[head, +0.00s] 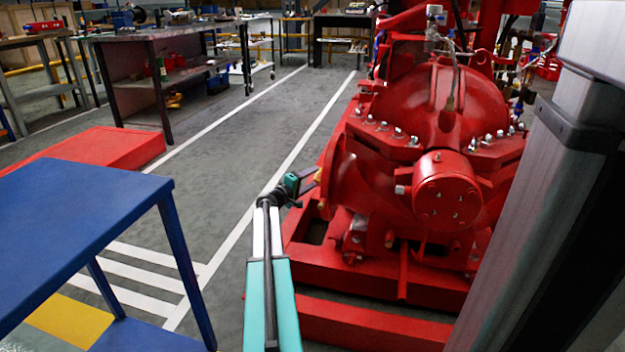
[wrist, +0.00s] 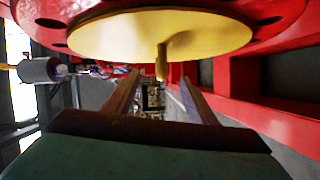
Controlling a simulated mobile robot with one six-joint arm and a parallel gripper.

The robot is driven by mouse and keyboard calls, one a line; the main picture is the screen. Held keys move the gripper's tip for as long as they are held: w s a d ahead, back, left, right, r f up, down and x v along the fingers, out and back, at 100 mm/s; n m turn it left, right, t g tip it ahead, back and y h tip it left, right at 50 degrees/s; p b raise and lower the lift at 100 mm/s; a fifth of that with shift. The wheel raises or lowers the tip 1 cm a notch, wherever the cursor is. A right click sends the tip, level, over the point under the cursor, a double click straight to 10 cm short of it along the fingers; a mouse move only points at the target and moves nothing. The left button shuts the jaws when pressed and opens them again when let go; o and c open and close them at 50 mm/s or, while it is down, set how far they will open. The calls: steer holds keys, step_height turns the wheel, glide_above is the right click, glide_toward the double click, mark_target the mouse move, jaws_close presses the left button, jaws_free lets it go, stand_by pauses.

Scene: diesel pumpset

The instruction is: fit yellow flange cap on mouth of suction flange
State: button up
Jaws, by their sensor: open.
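The yellow flange cap (wrist: 110,35) lies over the face of the red suction flange (wrist: 270,12) in the wrist view, its stub handle (wrist: 162,62) pointing toward my gripper. Flange bolt holes show on both sides of it. I cannot tell whether any gap is left behind the cap. My gripper (wrist: 159,80) is open, its two fingers apart on either side of the handle's line. In the head view my gripper (head: 308,181) is just left of the pump's suction flange (head: 335,172); only a small yellow bit of the cap (head: 319,174) shows there.
The red pump (head: 425,120) stands on a red base frame (head: 375,268) right of my arm. A blue table (head: 75,215) stands at the left, with a low red block (head: 90,148) behind it. Grey floor (head: 235,175) between table and pump is clear. Workbenches stand farther back.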

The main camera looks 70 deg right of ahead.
steer(key=shift+v, duration=1.4)
steer(key=shift+a, duration=0.1)
steer(key=shift+w+a, duration=0.15)
steer(key=shift+w, duration=2.85)
